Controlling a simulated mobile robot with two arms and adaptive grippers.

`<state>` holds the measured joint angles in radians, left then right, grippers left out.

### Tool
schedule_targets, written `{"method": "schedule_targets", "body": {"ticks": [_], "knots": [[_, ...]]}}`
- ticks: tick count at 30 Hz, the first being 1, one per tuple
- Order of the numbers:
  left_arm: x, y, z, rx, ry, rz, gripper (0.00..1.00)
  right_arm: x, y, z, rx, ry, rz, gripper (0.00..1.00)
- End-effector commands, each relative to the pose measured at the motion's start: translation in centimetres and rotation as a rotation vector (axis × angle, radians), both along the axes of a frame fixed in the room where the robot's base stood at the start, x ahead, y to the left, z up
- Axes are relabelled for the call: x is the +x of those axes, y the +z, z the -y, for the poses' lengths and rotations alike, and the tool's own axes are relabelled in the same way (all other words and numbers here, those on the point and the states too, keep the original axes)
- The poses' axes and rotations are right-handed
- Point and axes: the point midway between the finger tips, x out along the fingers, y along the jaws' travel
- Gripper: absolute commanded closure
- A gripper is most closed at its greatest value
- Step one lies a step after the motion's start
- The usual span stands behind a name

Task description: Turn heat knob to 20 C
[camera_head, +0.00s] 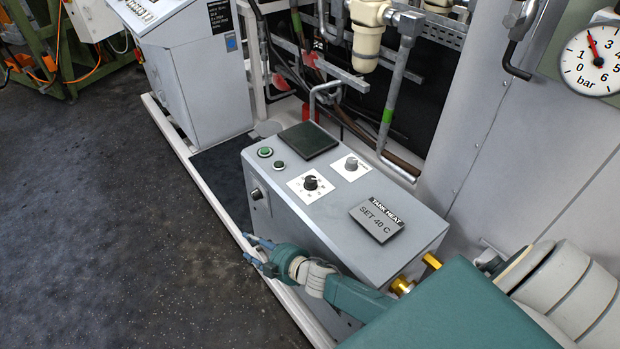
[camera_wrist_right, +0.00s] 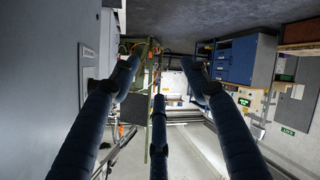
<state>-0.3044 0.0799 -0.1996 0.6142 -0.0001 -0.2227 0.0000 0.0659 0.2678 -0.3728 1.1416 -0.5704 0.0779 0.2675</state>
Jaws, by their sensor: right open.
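A grey control box (camera_head: 300,222) has a sloped top with a black knob (camera_head: 311,183) and a grey knob (camera_head: 351,164), each on a white dial plate. I cannot tell which is the heat knob, and the dial marks are too small to read. A sign on top (camera_head: 377,219) reads "TANK HEAT" and "SET 40 C". My right gripper (camera_head: 253,248) is beside the box's front left side, below the knobs and apart from them. In the wrist view its fingers (camera_wrist_right: 161,68) are spread and empty. My left gripper is out of view.
A dark small knob (camera_head: 256,194) sits on the box's side. Green and black buttons (camera_head: 265,152) and a dark panel (camera_head: 308,140) are on its top. Pipes and a pressure gauge (camera_head: 591,60) stand behind. The dark floor (camera_head: 120,220) at left is clear.

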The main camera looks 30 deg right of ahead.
Motion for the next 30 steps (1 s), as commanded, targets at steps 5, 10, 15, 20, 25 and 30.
{"method": "schedule_targets", "body": {"ticks": [5, 10, 15, 20, 25, 30], "knots": [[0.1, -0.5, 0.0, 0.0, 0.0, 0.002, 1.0, 6.7, 14.6, -7.6, -0.132, 0.493, 0.359, 0.54], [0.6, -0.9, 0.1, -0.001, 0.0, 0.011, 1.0, 5.0, 20.1, -9.8, -0.418, 1.058, 0.409, 0.54], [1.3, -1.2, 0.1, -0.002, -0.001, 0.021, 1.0, 3.2, 20.8, 0.1, -0.794, 1.403, 0.073, 0.54], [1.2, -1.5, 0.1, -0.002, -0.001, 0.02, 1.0, 2.1, 24.3, 12.5, -1.037, 1.429, -0.337, 0.54], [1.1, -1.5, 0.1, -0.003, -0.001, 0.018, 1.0, 0.7, 27.4, 18.9, -1.124, 1.369, -0.572, 0.54], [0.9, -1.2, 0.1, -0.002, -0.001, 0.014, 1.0, 0.3, 26.9, 20.2, -1.136, 1.355, -0.622, 0.54]]}}
